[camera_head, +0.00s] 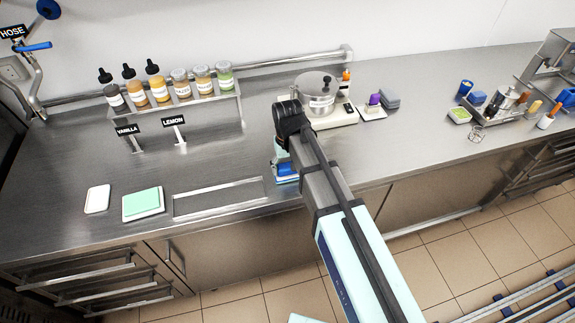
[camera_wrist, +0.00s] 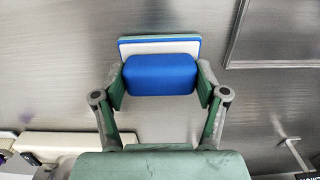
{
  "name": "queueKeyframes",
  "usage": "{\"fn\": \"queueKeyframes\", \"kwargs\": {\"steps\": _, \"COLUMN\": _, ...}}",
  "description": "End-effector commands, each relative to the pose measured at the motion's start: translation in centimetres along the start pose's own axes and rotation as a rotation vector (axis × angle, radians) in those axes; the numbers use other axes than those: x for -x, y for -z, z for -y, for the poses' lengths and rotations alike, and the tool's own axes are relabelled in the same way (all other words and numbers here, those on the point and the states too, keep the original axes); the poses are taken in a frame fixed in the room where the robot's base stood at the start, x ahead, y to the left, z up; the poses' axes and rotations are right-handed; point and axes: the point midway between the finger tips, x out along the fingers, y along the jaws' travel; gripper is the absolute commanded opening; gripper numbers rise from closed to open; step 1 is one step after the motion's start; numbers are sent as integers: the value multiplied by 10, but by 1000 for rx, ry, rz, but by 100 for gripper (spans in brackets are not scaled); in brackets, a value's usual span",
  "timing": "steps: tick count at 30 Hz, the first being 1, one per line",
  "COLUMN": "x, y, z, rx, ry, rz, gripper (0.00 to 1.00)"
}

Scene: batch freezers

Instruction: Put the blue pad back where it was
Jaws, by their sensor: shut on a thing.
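The blue pad (camera_wrist: 160,74) is a rounded block between the two fingers of my gripper (camera_wrist: 160,88) in the wrist view. The fingers are shut on its sides. A flat white piece with green and blue edges (camera_wrist: 160,46) shows just beyond the pad; I cannot tell whether they touch. In the head view a strip of blue pad (camera_head: 286,170) shows at the counter's front part, partly hidden by my arm, and my gripper (camera_head: 282,158) is mostly hidden there too.
To the left lie a narrow raised frame (camera_head: 219,197), a mint-green pad on a white tray (camera_head: 127,214) and a small white tray (camera_head: 98,199).

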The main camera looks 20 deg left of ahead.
Motion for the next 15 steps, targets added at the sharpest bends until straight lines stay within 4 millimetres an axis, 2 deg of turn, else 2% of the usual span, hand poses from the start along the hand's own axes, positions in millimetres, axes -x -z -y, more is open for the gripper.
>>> {"fn": "queueKeyframes", "kwargs": {"steps": 7, "x": -4, "y": 0, "z": 0, "rx": 0, "ry": 0, "rz": 1, "gripper": 34}}
{"fn": "queueKeyframes", "kwargs": {"steps": 8, "x": -3, "y": 0, "z": 0, "rx": 0, "ry": 0, "rz": 1, "gripper": 79}}
{"fn": "queueKeyframes", "kwargs": {"steps": 9, "x": -3, "y": 0, "z": 0, "rx": 0, "ry": 0, "rz": 0, "gripper": 93}}
{"fn": "queueKeyframes", "kwargs": {"steps": 10, "x": -3, "y": 0, "z": 0, "rx": 0, "ry": 0, "rz": 0, "gripper": 97}}
{"fn": "queueKeyframes", "kwargs": {"steps": 15, "x": -3, "y": 0, "z": 0, "rx": 0, "ry": 0, "rz": 0, "gripper": 97}}
